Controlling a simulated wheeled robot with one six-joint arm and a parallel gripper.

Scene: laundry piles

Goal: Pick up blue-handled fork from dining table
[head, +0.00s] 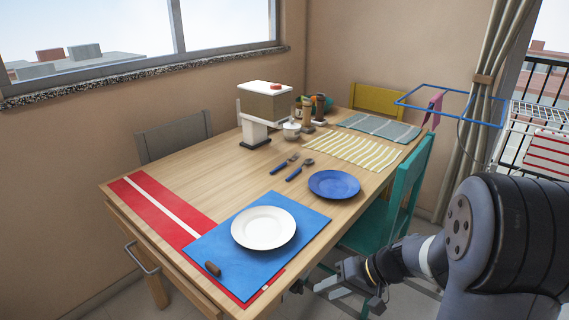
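The blue-handled fork (283,164) lies flat on the wooden dining table (180,178), near its middle. A blue-handled utensil that looks like a spoon (299,170) lies just to its right, roughly parallel and apart from it. My gripper (345,293) is at the lower right, beside the near right side of the table and well away from the fork. Its fingers are small and partly dark, so I cannot tell if they are open or shut. I see nothing held in it.
A blue plate (334,184) lies right of the utensils. A white plate (263,228) rests on a blue mat (309,215) in front. A dispenser-like appliance (262,104) stands behind. A teal chair (407,190) stands at the right side. Bare wood lies left of the fork.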

